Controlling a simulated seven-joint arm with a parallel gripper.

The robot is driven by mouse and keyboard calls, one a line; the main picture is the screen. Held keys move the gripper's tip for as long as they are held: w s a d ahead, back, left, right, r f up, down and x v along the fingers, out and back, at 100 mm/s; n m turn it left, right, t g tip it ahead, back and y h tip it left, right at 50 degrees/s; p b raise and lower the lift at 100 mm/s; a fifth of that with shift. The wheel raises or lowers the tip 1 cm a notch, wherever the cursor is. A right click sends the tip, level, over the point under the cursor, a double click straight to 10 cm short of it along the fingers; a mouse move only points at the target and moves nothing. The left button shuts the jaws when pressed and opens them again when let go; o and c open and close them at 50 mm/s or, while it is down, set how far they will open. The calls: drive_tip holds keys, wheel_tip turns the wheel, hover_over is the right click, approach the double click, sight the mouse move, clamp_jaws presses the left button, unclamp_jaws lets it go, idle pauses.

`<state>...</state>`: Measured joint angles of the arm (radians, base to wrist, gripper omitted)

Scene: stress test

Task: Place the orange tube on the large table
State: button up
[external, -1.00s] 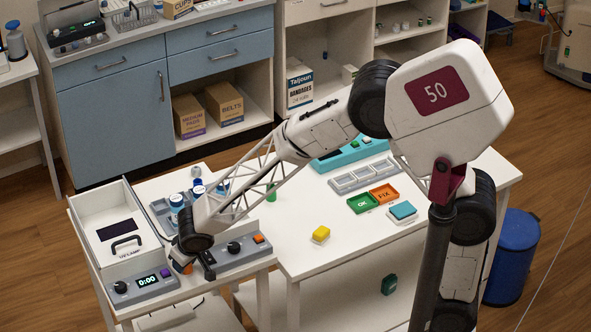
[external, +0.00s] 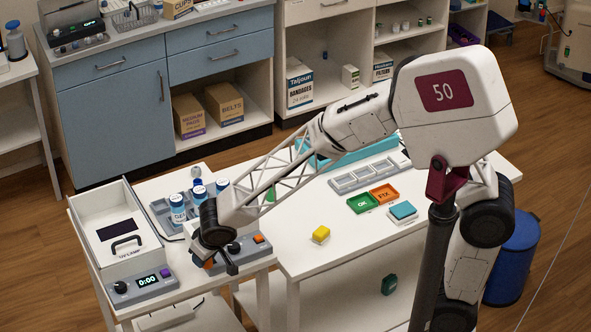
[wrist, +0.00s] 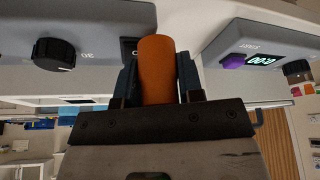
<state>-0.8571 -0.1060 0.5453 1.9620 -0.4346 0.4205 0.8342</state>
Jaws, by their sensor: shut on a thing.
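The orange tube (wrist: 157,62) stands between the two dark fingers of my gripper (wrist: 158,82) in the wrist view, and the fingers are shut on it. In the external view my gripper (external: 220,262) is low over the front of the smaller left table, by the grey knob box. Only a small orange patch of the tube (external: 208,264) shows there, so its height above the surface is hard to tell. The large table (external: 285,235) is to the right of my gripper, with a broad white top.
On the left table are a white lamp box (external: 125,238), a timer box (external: 143,286) and a tray with blue-capped bottles (external: 178,207).

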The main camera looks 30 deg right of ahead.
drive_tip(key=s+d, duration=0.4)
drive_tip(key=s+d+r, duration=0.1)
drive_tip(key=s+d, duration=0.1)
drive_tip(key=d, duration=0.1)
drive_tip(key=shift+s, duration=0.4)
drive_tip(key=shift+w, duration=0.1)
idle(0.5)
